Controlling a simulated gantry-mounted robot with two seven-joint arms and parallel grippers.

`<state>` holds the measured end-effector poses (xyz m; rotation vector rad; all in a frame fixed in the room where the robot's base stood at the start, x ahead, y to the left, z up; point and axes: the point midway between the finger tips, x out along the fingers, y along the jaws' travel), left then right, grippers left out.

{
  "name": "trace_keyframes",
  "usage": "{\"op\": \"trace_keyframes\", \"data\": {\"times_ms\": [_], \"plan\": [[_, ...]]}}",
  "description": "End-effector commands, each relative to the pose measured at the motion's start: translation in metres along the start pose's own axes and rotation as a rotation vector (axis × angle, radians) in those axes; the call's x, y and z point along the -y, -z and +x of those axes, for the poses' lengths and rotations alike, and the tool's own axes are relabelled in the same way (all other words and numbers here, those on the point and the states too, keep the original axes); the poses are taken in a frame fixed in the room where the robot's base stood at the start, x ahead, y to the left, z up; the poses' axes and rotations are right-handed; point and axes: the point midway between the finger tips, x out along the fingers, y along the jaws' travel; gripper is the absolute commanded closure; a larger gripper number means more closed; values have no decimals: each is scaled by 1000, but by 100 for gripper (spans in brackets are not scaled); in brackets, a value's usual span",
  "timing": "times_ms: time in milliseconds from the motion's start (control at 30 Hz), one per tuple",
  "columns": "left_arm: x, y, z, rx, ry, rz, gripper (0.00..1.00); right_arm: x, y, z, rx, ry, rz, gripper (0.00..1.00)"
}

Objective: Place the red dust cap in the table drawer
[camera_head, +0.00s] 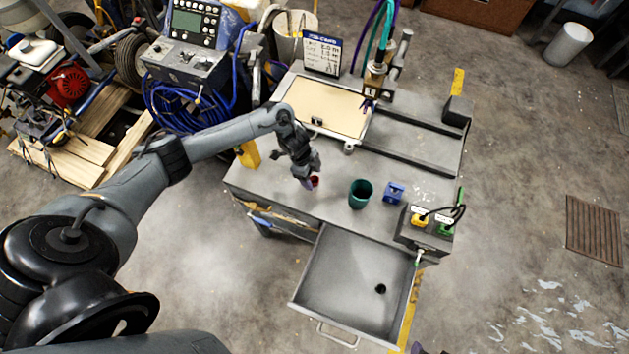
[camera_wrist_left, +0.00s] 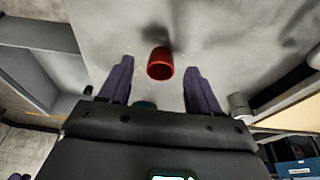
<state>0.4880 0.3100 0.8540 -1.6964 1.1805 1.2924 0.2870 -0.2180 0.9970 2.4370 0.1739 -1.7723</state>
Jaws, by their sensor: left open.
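The red dust cap (camera_head: 316,181) stands on the grey table top near its front left, partly hidden by my left gripper (camera_head: 308,182). In the left wrist view the red cap (camera_wrist_left: 160,64) shows between the two purple fingers of my left gripper (camera_wrist_left: 160,72), which are spread apart with a gap on each side of it. The fingers do not appear to touch it. The table drawer (camera_head: 340,275) is pulled open at the front of the table. My right gripper is in neither view.
A dark green cup (camera_head: 360,193) and a blue block (camera_head: 393,192) stand right of the cap. A box with yellow and green plugs (camera_head: 425,230) sits at the table's right corner. The drawer's floor is mostly bare, with one small dark round spot (camera_head: 380,289).

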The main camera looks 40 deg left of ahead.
Motion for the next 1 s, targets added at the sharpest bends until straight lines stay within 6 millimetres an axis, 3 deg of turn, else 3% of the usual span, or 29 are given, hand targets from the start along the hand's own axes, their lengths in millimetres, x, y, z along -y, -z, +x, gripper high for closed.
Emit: {"op": "trace_keyframes", "data": {"times_ms": [133, 433, 800, 1000], "plan": [[1, 1, 14, -1, 1, 0, 37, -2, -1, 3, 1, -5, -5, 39], [1, 0, 17, -1, 2, 0, 37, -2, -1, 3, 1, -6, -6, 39], [1, 1, 17, -1, 2, 0, 94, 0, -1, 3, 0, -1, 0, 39], [1, 1, 17, -1, 2, 0, 95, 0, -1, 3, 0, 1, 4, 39]]}}
